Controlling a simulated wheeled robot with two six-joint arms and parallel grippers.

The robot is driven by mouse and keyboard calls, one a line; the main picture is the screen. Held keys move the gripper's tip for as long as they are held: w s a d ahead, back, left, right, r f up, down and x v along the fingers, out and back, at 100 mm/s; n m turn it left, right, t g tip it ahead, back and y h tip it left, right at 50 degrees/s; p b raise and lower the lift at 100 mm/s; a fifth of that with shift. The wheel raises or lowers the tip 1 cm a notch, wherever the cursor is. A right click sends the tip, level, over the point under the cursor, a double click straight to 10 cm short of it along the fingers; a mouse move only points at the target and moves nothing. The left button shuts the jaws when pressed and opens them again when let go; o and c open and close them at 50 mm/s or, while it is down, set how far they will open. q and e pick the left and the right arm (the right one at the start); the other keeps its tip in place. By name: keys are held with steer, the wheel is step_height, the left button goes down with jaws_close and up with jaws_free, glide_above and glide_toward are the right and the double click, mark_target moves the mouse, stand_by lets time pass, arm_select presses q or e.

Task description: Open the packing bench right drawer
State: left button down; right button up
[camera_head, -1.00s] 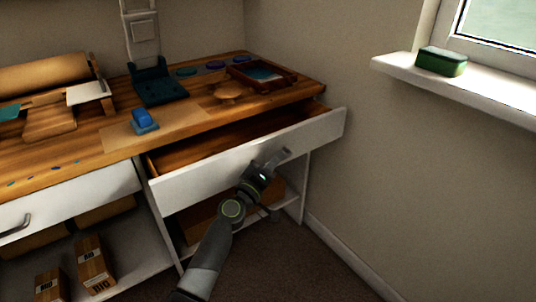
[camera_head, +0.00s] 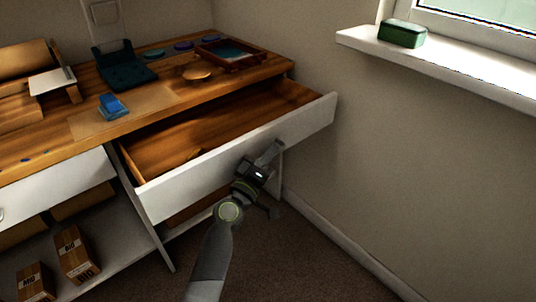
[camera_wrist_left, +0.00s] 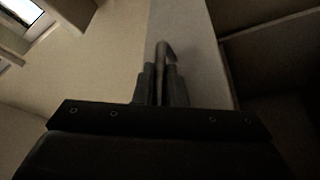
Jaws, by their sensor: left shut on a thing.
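The right drawer (camera_head: 240,155) of the packing bench stands well out from the bench, its wooden inside showing and its white front facing me. In the left wrist view the gripper (camera_wrist_left: 162,85) is shut on the drawer's grey handle (camera_wrist_left: 165,50), with the pale drawer front (camera_wrist_left: 190,30) just beyond. Much of the handle is hidden by the fingers. My right gripper is not in view.
The wooden bench top (camera_head: 190,95) holds a blue block (camera_head: 112,106), a dark green holder (camera_head: 124,68) and a red-brown tray (camera_head: 230,52). Cardboard boxes (camera_head: 75,253) stand on the lower left shelf. A wall and windowsill (camera_head: 450,65) are at the right. Carpet is free in front.

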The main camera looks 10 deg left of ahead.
arm_select(q)
steer(key=c, duration=1.5)
jaws_free()
